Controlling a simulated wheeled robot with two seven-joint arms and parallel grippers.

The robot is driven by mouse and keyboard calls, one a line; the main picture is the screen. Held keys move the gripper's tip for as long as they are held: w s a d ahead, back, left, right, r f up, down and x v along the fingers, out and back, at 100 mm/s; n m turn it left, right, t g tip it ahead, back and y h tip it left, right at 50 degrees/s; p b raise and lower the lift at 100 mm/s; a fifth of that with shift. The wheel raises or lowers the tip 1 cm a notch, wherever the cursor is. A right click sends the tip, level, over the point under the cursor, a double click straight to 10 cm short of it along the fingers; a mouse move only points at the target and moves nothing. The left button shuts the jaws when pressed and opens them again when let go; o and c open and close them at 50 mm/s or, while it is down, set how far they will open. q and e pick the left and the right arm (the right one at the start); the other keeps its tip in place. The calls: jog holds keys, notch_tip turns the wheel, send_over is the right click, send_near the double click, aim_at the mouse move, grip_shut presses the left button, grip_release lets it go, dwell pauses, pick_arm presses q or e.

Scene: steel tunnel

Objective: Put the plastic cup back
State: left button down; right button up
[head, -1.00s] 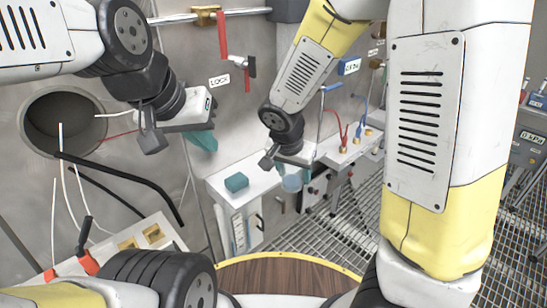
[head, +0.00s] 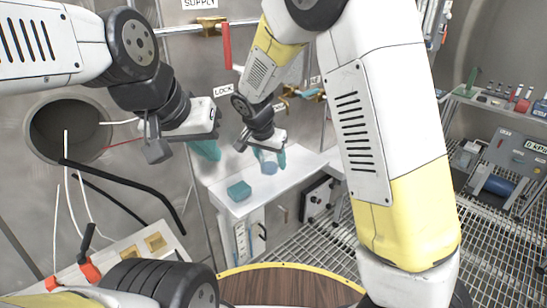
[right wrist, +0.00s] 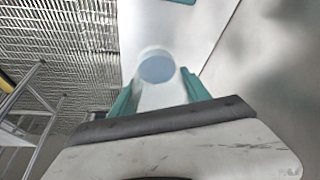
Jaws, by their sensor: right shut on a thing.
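The clear bluish plastic cup (head: 268,164) is held in the teal fingers of my right gripper (head: 268,156), over the rear part of the white counter (head: 292,175). I cannot tell whether its base touches the counter. In the right wrist view the cup (right wrist: 157,68) shows its round blue end between the two teal fingers (right wrist: 160,98). My left gripper (head: 204,150) hangs in the air left of the cup, its teal fingers pointing down. The spread of its fingers is hidden.
A red handle (head: 226,46) hangs on the wall above. A round wall opening (head: 68,128) with cables is at left. Grated floor (head: 315,240) is in front. Bare counter lies between block and cup.

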aim_at(271, 167)
jog(key=shift+w+a+f, duration=0.1)
jog(key=shift+w, duration=0.75)
jog(key=shift+f, duration=1.75)
jog(key=shift+f, duration=0.15)
jog(key=o, duration=1.5)
